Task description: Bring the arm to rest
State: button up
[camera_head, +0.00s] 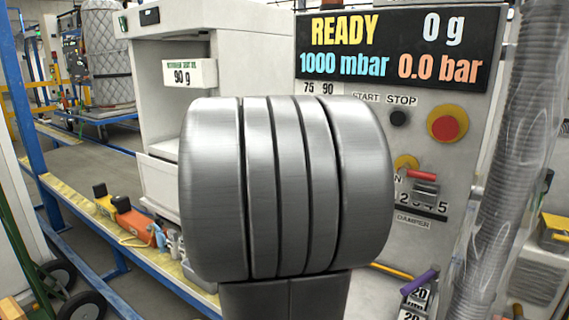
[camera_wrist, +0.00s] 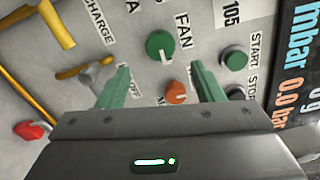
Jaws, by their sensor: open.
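My gripper (camera_wrist: 161,72) shows in the wrist view with its two green fingers apart and nothing between them. It faces a grey control panel (camera_wrist: 130,18). A green knob under the word FAN (camera_wrist: 160,45) and an orange knob (camera_wrist: 175,92) appear in the gap between the fingers; I cannot tell how far off they are. In the head view a large grey ribbed part of my arm fills the middle and hides much of the panel. My gripper is hidden there.
The panel carries a display (camera_head: 400,48) reading READY, a red button (camera_head: 446,124) and a damper lever (camera_head: 424,178). A ribbed hose (camera_head: 500,170) hangs at the right. A white cabinet (camera_head: 150,90) and a blue-framed bench (camera_head: 90,200) stand left.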

jog(key=x, duration=0.8)
jog(key=shift+d, duration=0.1)
jog(key=v, duration=1.4)
jog(key=x, duration=1.4)
jog(key=shift+w+d, duration=0.2)
jog(key=shift+w, duration=0.05)
jog(key=n+p, duration=0.5)
jog(key=n, duration=0.1)
jog(key=n+p, duration=0.5)
jog(key=n, duration=0.1)
jog(key=n+p, duration=0.5)
jog(key=n, duration=0.1)
jog(key=shift+s+a+r, duration=0.1)
jog(key=shift+a+r, duration=0.1)
jog(key=shift+a, duration=0.05)
